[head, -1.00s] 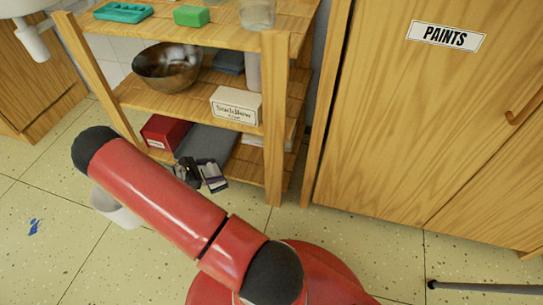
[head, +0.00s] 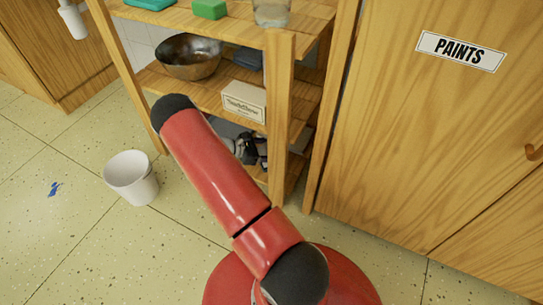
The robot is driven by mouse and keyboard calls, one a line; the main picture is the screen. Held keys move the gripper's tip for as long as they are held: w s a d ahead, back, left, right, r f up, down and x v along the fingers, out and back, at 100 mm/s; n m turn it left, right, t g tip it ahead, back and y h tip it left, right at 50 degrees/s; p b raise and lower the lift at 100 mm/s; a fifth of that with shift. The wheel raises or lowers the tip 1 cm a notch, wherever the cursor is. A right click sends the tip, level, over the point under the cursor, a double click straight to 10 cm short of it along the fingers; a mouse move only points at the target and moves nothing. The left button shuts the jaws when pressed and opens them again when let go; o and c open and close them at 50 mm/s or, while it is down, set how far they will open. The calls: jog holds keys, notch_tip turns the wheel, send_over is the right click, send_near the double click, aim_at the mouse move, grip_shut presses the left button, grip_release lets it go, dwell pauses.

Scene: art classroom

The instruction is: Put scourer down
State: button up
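My gripper (head: 248,149) is a small dark shape at the lower level of the wooden shelf unit (head: 278,120). It is partly hidden by my red arm and the shelf's front post. Its fingers are too hidden to tell whether they are open or shut, and I cannot see whether it holds anything. No scourer can be made out for certain. A green block (head: 209,9) lies on the top shelf, but I cannot tell whether it is the scourer.
A metal bowl (head: 188,56) and a labelled white box (head: 243,101) stand on the middle shelf. A glass jar (head: 271,12) stands on top. A white bucket (head: 131,178) is on the floor at left. A cabinet marked PAINTS (head: 430,130) stands at right.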

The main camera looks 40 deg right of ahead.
jog(key=f, duration=0.2)
jog(key=f+b, duration=0.1)
jog(key=shift+w+a+f, duration=0.15)
jog(key=shift+a+f, duration=0.05)
jog(key=shift+a, duration=0.05)
jog(key=shift+r, duration=0.1)
jog(key=o, duration=1.1)
jog(key=shift+a, duration=0.1)
jog(key=p+v, duration=0.1)
jog(key=v, duration=1.1)
jog(key=shift+p, duration=0.3)
